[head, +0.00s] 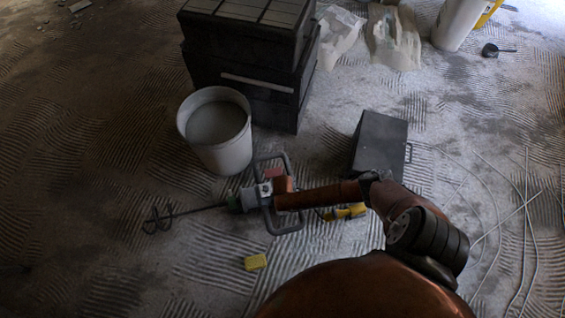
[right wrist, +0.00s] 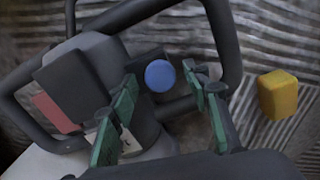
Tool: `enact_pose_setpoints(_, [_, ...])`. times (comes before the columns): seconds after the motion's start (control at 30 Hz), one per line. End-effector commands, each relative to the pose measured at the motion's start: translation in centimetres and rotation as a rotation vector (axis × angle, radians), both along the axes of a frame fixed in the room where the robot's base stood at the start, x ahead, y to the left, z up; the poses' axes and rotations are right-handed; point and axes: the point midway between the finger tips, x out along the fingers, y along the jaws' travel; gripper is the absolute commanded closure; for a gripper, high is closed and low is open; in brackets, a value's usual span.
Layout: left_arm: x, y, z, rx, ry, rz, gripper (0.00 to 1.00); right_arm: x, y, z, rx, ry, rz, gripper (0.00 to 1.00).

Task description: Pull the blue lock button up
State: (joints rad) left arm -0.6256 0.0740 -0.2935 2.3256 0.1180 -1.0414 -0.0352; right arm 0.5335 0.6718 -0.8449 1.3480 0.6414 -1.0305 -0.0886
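The mixer (head: 248,198) lies on the floor with its long whisk pointing left in the head view. Its grey loop handle (head: 287,160) also shows in the right wrist view (right wrist: 234,45). The blue lock button (right wrist: 160,75) is a round disc on a dark block of the mixer body; I cannot make it out in the head view. My right gripper (right wrist: 161,80) is open, its green-padded fingers on either side of the button in the picture. I cannot tell whether they touch it. In the head view the right gripper (head: 266,190) is over the mixer handle. My left gripper is out of view.
A yellow sponge (head: 255,262) lies near the mixer, also in the right wrist view (right wrist: 278,95). A white bucket of grey mix (head: 228,153), black stacked cases (head: 260,90) and a dark box (head: 380,140) stand behind. Loose cables lie at right. The left floor is clear.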

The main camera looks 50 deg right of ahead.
Motion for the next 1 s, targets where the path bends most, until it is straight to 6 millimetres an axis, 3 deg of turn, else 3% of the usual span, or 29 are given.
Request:
enact_pose_setpoints(0.63, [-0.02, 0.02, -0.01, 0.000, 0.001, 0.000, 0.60, -0.04, -0.04, -0.02, -0.001, 0.001, 0.000, 1.00])
enact_pose_setpoints(1.0, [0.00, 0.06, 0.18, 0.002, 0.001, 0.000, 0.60, -0.01, -0.06, 0.18, -0.001, 0.000, -0.001, 1.00])
